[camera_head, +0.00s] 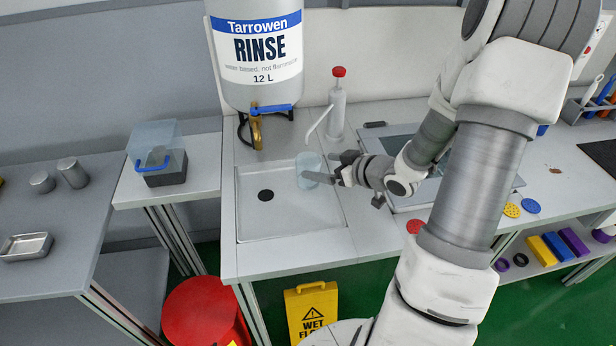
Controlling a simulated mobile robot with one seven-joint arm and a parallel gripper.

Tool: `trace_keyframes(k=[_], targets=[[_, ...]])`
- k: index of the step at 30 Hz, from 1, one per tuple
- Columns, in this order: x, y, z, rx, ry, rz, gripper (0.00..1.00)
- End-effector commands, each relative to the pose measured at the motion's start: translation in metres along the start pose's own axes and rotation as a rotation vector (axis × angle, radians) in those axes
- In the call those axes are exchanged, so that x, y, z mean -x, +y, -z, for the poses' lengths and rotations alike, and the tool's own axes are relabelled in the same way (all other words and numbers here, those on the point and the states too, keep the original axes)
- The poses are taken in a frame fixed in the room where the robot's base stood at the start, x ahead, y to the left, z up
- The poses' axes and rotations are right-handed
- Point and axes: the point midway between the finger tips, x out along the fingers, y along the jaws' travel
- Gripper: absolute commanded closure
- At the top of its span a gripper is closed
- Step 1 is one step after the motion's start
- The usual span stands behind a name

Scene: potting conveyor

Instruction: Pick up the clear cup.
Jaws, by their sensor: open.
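The clear cup (309,169) is a pale bluish, see-through cup standing in the shallow white sink tray, near its back right side. My gripper (326,172) comes in from the right with its fingers pointing left at the cup. It is open. One finger overlaps the cup in the picture, and the other is farther back, at the cup's right. I cannot tell whether either finger touches the cup.
A rinse tank (262,90) with a brass tap (256,132) hangs behind the sink tray (262,222). A white wash bottle (337,112) with a red cap stands just behind the cup. The tray's left half, around the dark drain (266,195), is clear.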

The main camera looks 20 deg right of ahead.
Motion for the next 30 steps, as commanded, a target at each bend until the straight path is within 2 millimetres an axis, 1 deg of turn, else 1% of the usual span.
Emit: trace_keyframes(k=[1, 8, 13, 16, 19, 26, 30], targets=[[-0.007, 0.0, -0.001, 0.0, 0.0, 0.0, 0.0], [-0.022, 0.0, -0.002, 0.0, 0.0, 0.0, 0.0], [-0.049, -0.001, -0.009, 0.0, 0.0, 0.002, 0.0], [-0.06, 0.0, -0.008, 0.001, 0.0, 0.001, 0.0], [-0.067, 0.0, -0.007, 0.0, 0.0, -0.001, 0.0], [-0.067, 0.001, -0.006, 0.0, 0.0, -0.002, 0.0], [-0.067, 0.001, -0.006, 0.0, 0.0, -0.002, 0.25]])
